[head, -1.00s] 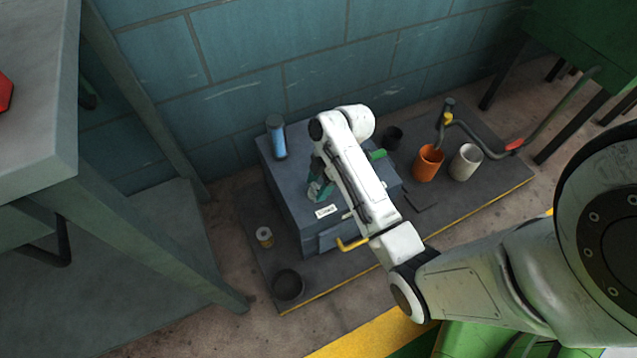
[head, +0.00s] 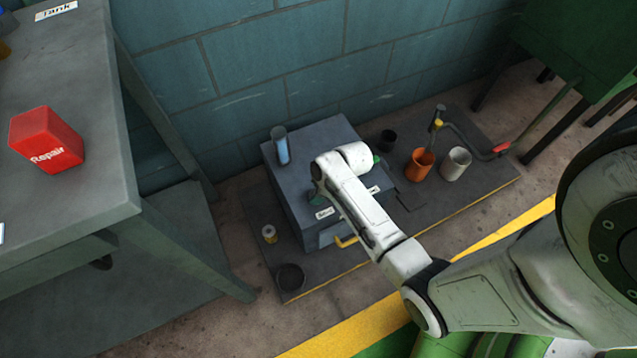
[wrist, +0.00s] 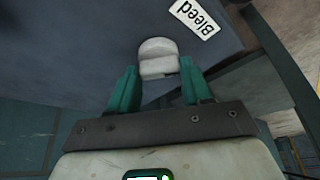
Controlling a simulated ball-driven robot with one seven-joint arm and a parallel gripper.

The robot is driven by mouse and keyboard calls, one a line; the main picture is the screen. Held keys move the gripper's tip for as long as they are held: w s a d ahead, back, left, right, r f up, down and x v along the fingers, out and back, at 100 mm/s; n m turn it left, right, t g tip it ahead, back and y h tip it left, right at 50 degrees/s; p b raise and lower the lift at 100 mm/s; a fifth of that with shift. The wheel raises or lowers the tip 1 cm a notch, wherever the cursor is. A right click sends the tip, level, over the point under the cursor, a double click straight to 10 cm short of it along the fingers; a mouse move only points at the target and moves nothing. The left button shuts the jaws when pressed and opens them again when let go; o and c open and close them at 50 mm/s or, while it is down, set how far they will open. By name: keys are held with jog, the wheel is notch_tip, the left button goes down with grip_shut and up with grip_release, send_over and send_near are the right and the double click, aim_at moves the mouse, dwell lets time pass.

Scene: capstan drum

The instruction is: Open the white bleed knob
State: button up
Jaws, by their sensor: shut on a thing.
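The white bleed knob (wrist: 158,57) is a rounded, two-part knob on the dark face of a grey box (head: 300,165). The white "Bleed" label (wrist: 195,18) is beside it in the wrist view. My gripper (wrist: 158,68) has its two teal fingers on either side of the knob and is shut on it.
A blue cylinder (head: 281,148) stands on the box, and a yellow handle (head: 346,241) sticks out in front. An orange cup (head: 419,163), a white cup (head: 455,163) and dark pots are on the floor platform. A grey bench (head: 90,190) with a red "Repair" box (head: 46,140) is at left.

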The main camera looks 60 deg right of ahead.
jog(key=m+h+p, duration=0.1)
jog(key=m+p, duration=0.1)
jog(key=m+h+p, duration=0.1)
jog(key=m+p, duration=0.1)
jog(key=m, duration=0.1)
jog(key=shift+a+r+m, duration=0.15)
jog(key=shift+a+m, duration=0.05)
jog(key=shift+m, duration=0.1)
jog(key=shift+a+m+g+h+p, duration=0.1)
jog(key=shift+m+g+h+p, duration=0.25)
jog(key=shift+m, duration=0.75)
jog(key=shift+m+g+h+p, duration=0.15)
jog(key=shift+m+h, duration=0.3)
jog(key=shift+m, duration=0.65)
jog(key=o, duration=1)
jog(key=shift+o, duration=0.2)
jog(key=p+v, duration=0.4)
jog(key=v, duration=0.6)
jog(key=shift+s+r, duration=0.2)
jog(key=shift+a, duration=0.15)
